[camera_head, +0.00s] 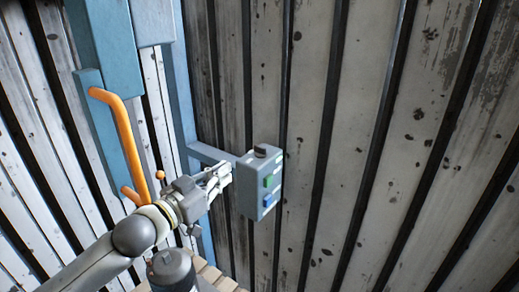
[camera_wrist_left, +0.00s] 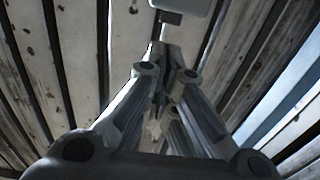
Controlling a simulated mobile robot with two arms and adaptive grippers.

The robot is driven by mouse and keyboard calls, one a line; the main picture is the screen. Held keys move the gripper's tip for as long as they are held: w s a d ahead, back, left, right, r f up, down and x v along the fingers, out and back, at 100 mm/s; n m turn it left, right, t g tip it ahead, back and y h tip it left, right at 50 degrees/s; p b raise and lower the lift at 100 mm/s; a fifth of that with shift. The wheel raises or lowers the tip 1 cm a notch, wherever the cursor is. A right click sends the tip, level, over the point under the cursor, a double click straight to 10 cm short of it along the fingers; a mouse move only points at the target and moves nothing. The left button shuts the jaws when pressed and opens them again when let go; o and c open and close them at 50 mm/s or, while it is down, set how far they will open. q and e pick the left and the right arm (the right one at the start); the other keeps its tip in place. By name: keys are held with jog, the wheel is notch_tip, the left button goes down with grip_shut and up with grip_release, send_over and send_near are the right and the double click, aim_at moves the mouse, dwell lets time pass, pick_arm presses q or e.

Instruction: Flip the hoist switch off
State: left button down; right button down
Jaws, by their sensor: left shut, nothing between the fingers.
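The grey switch box (camera_head: 259,183) is mounted on a blue bracket against the plank wall in the head view. My right gripper is not in view.
A blue steel post (camera_head: 105,50) with an orange handle (camera_head: 127,140) stands left of the box, close to my left arm. A blue horizontal bracket (camera_head: 208,152) runs to the box. The plank wall right of the box is clear.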

aim_at(257, 162)
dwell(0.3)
